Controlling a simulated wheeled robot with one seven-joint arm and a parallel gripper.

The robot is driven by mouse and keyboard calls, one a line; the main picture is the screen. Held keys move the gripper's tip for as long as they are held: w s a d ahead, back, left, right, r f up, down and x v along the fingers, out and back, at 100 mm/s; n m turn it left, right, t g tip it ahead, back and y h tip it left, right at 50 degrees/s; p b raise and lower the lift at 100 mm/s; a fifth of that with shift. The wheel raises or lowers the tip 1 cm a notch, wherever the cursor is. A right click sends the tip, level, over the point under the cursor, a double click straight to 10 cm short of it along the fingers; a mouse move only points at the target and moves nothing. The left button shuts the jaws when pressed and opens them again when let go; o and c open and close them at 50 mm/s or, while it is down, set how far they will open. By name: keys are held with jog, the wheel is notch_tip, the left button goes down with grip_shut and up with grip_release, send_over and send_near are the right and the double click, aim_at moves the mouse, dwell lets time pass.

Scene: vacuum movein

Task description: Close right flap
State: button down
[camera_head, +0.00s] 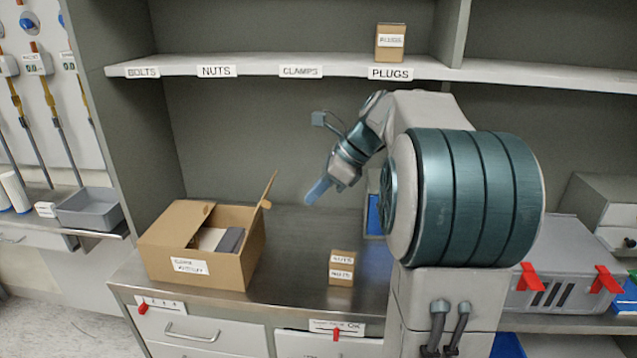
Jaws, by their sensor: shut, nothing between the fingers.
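The cardboard box (203,279) stands on the left part of the metal counter. Its left flap (178,221) lies folded inward over the left side of the opening. Its right flap (268,190) stands up, tilted, along the right edge. Grey and white contents show between the flaps. My gripper (314,196) is shut and empty, in the air to the right of the right flap and apart from it, pointing down and left.
A grey case (560,260) stands at right. The counter between box and gripper is clear.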

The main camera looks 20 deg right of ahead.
jog(key=w+a+f, duration=0.3)
jog(key=a, duration=0.3)
jog(key=shift+w, duration=0.25)
jog(key=shift+a+r+p, duration=0.1)
jog(key=shift+p, duration=0.3)
jog(key=shift+w+a+r+p, duration=0.15)
jog(key=shift+a+r+p, duration=0.1)
jog(key=shift+p, duration=0.55)
